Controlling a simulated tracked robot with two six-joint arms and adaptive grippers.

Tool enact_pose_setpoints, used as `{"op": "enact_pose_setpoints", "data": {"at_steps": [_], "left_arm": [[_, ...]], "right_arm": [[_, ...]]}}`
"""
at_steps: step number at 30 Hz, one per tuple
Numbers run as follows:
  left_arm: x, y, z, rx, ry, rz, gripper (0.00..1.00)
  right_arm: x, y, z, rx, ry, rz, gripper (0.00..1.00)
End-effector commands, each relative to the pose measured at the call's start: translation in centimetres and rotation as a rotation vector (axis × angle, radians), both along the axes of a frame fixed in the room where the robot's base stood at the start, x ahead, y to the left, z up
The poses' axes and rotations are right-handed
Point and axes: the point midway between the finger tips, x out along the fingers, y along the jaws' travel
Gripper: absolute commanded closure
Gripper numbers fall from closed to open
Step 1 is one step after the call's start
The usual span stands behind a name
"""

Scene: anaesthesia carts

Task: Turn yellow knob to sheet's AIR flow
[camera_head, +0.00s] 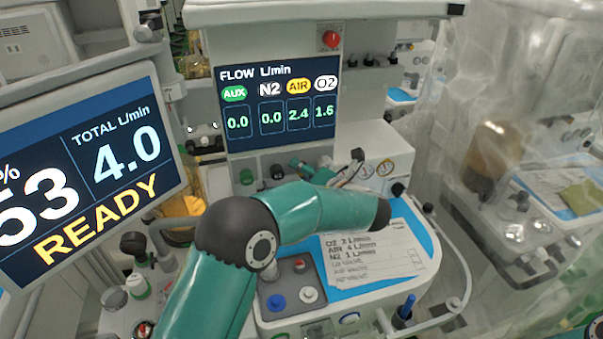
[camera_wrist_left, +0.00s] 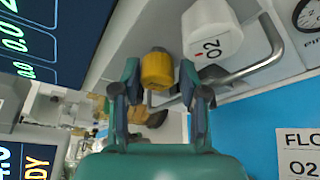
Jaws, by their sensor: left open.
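The yellow knob (camera_wrist_left: 157,70) shows in the left wrist view, between and just beyond the fingertips of my left gripper (camera_wrist_left: 157,92). The gripper is open, with a finger on each side of the knob; contact is not clear. In the head view my left gripper (camera_head: 313,171) is at the panel below the flow display (camera_head: 262,138), and my arm hides the knob. The display reads AIR 2.4, O2 1.6, N2 0.0 and AUX 0.0. The sheet (camera_head: 385,262) lists flows; its AIR line looks like 4 L/min, but the writing is small. My right gripper is out of view.
A white O2 knob (camera_wrist_left: 208,30) sits close right of the yellow knob, with a metal rail (camera_wrist_left: 250,70) beside it. The monitor (camera_head: 95,165) at left reads TOTAL 4.0 and READY. A blue tray surface (camera_head: 350,292) lies under the sheet. Gauges (camera_head: 376,170) are right of the gripper.

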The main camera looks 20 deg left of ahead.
Motion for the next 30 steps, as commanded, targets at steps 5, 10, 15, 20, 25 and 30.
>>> {"op": "enact_pose_setpoints", "data": {"at_steps": [5,10,15,20,25,30], "left_arm": [[0.01,0.27,-0.02,0.0,0.0,0.002,0.57],[-0.03,0.35,-0.03,0.0,0.001,0.004,0.7],[-0.07,0.41,-0.1,0.0,0.003,0.004,0.98],[-0.07,0.09,-0.19,-0.003,0.002,0.003,1.0],[-0.12,0.35,-0.3,-0.025,-0.011,0.003,1.0],[-0.13,0.45,-0.35,-0.084,-0.049,0.003,1.0]], "right_arm": [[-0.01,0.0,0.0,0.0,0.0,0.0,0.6],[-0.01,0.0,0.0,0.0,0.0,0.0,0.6],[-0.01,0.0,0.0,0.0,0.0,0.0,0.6],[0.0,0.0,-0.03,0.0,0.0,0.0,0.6],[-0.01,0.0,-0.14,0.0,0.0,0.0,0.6],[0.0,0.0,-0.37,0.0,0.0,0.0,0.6]]}}
